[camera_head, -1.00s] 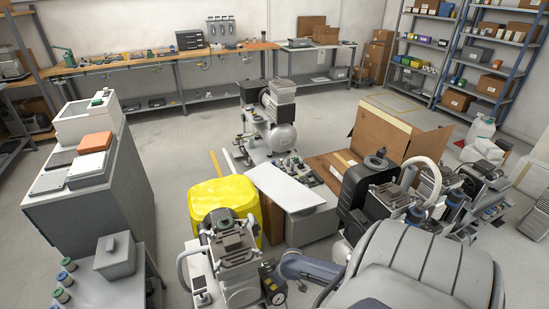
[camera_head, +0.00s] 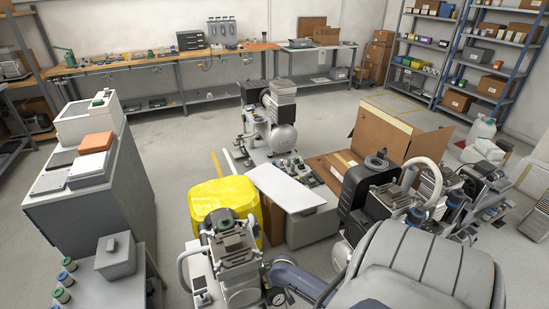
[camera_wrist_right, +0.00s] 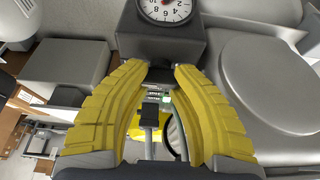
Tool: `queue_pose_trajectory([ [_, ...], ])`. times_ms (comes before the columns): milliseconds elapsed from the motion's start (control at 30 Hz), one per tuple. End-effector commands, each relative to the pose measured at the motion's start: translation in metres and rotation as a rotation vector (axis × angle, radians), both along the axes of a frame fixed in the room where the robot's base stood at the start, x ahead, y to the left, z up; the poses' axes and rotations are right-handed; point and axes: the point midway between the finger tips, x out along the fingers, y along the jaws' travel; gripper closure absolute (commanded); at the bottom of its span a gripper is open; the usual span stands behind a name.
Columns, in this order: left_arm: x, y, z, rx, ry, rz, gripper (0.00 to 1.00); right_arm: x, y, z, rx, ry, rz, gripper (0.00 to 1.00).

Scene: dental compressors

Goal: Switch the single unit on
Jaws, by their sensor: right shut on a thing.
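The single unit (camera_head: 237,262), a compressor with a grey ribbed head, stands at the bottom centre of the head view. Its round pressure gauge (camera_head: 277,297) sits on its right side and also shows at the top of the right wrist view (camera_wrist_right: 165,8). Below the gauge there is a dark switch box (camera_wrist_right: 160,43). My right gripper (camera_wrist_right: 161,68) has yellow ribbed fingers, with their tips closed on a dark knob (camera_wrist_right: 160,74) at the box. The fingers partly hide the knob, and its position cannot be read. My left gripper is not in view.
A yellow-covered bin (camera_head: 225,204) and a white-topped box (camera_head: 288,187) stand behind the unit. Another compressor (camera_head: 378,192) stands to the right, beside an open cardboard box (camera_head: 398,135). A grey cabinet (camera_head: 98,203) stands left. Open floor lies behind.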

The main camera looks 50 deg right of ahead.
Motion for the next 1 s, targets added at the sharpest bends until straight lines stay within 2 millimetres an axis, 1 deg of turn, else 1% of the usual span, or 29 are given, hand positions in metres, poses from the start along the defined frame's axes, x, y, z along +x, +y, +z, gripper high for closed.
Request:
queue_pose_trajectory([
  [33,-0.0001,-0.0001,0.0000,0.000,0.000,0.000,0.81,0.0082,-0.0002,0.0050,0.001,-0.018,-0.002,1.00],
  [333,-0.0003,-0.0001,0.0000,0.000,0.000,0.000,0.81,0.0082,-0.0011,0.0053,0.000,-0.018,-0.003,1.00],
  [367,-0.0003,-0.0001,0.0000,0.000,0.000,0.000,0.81,0.0083,-0.0013,0.0053,0.000,-0.018,-0.003,0.72],
  [633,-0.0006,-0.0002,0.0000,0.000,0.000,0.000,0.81,0.0057,-0.0014,0.0038,-0.001,-0.012,-0.002,0.41],
  [1000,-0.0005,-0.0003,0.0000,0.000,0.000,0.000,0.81,0.0020,0.0002,0.0010,0.001,-0.004,-0.001,0.40],
])
